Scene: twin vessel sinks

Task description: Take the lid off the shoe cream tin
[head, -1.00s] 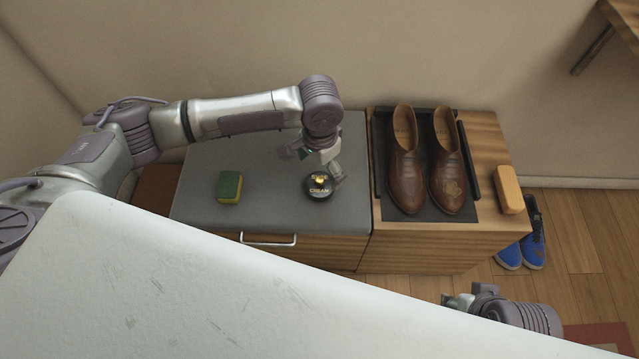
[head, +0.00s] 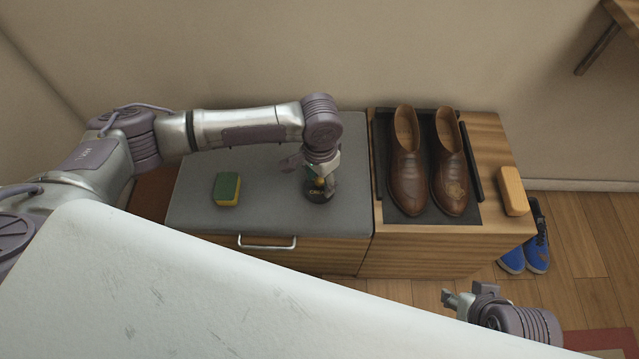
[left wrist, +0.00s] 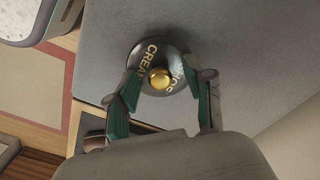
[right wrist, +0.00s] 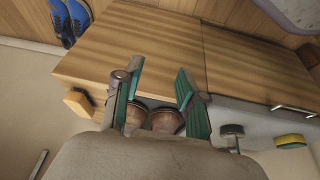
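The shoe cream tin (head: 320,195) is a round black tin lettered in gold, with a round gold knob on its lid. It stands on the grey top of the left cabinet, partly hidden by my left gripper (head: 320,177). In the left wrist view the lid (left wrist: 148,55) and knob (left wrist: 160,78) show between the open fingers. The fingers are on either side of the knob with space between, not closed on it. The lid looks seated on the tin. My right gripper (head: 458,302) is open and empty, away from the tin at the lower right; its parted fingers show in the right wrist view (right wrist: 159,68).
A green-yellow sponge (head: 227,189) lies left of the tin. Brown shoes (head: 408,170) stand on a dark mat (head: 420,215) to the right, with a tan block (head: 513,191) beyond. Blue shoes (head: 537,238) are on the floor. A white surface (head: 150,290) fills the foreground.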

